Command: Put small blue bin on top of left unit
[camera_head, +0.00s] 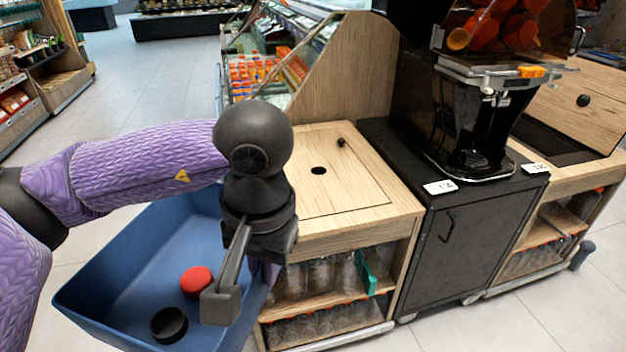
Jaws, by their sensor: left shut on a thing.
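The small blue bin (110,268) is at the lower left, tilted, in front of and to the left of the left unit. A red cap (196,281) and a black cap (169,324) lie inside it. My left gripper (236,290) is shut on the bin's right wall, which is partly hidden behind the fingers. The left unit (350,185) is a wooden cabinet with a flat top that has a dark round hole and a small black knob. My right gripper is not in view.
A black cabinet (480,235) with the orange juicer (480,110) stands right of the left unit. Shelves under the unit hold clear bottles (320,275). A display case (290,50) stands behind. Open floor (150,85) lies at the back left.

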